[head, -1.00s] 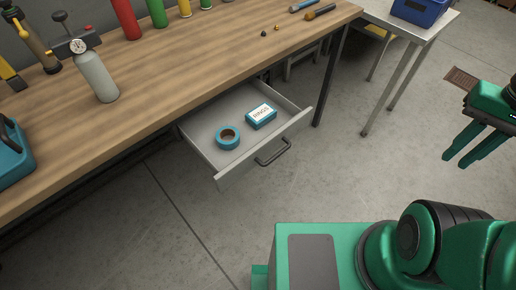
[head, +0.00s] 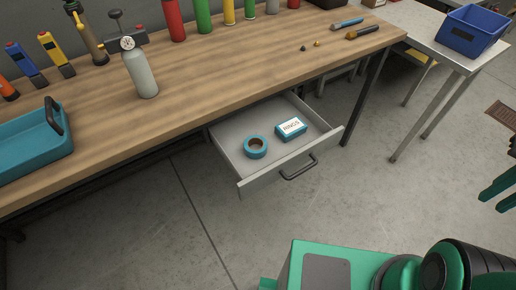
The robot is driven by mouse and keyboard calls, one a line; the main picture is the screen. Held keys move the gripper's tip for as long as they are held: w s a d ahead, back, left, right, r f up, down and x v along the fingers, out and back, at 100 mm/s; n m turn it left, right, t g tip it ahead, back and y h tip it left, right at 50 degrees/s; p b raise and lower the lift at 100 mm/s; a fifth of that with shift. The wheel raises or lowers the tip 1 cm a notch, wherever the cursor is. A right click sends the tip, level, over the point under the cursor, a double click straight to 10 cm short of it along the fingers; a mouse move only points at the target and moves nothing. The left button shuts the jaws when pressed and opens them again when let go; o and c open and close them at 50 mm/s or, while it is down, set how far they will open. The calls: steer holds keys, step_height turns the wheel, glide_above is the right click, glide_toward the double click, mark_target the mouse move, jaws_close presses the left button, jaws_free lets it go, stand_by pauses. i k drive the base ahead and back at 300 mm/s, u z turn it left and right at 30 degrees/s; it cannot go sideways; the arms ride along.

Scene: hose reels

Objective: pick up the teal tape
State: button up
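The teal tape (head: 256,147) is a roll with a brown core. It lies flat in the open drawer (head: 226,153) under the workbench, toward the drawer's left front. A teal and white box (head: 291,129) marked "RINGS" lies to its right in the same drawer. My gripper (head: 497,190) shows only in part at the right edge, with green fingers. It is well to the right of the drawer and apart from the tape. How far its fingers are spread is not clear.
The wooden workbench (head: 200,86) overhangs the back of the drawer. On it stand a grey bottle (head: 141,74), a teal tray (head: 35,150) and several coloured cylinders. A side table with a blue bin (head: 470,31) is at the right. The floor before the drawer is clear.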

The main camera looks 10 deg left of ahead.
mark_target(253, 140)
steer(key=k, duration=1.15)
steer(key=u, duration=0.45)
steer(key=i, duration=1.65)
steer(key=z, duration=0.65)
